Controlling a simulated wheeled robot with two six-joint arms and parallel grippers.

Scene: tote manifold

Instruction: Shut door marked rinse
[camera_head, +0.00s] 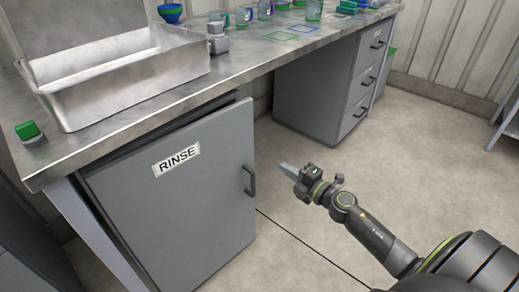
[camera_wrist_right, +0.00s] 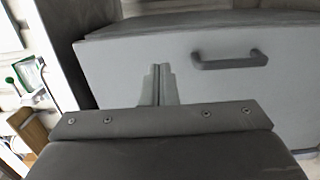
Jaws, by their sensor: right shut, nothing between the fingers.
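The grey door marked RINSE (camera_head: 185,205) is on the cabinet under the sink end of the bench in the head view. It stands slightly ajar, with a gap showing along its top edge. Its dark handle (camera_head: 249,181) is near the right edge. The door (camera_wrist_right: 200,90) and handle (camera_wrist_right: 229,61) also show in the right wrist view. My right gripper (camera_head: 284,168) is shut and empty, to the right of the handle and apart from it in the head view. Its closed fingers (camera_wrist_right: 159,82) point toward the door face. My left gripper is not in view.
A metal sink (camera_head: 130,80) is set on the steel bench (camera_head: 245,62), with a green-topped item (camera_head: 28,131) at its left end. A grey drawer unit (camera_head: 325,88) stands under the bench further back. The floor (camera_head: 310,240) right of the door is clear.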

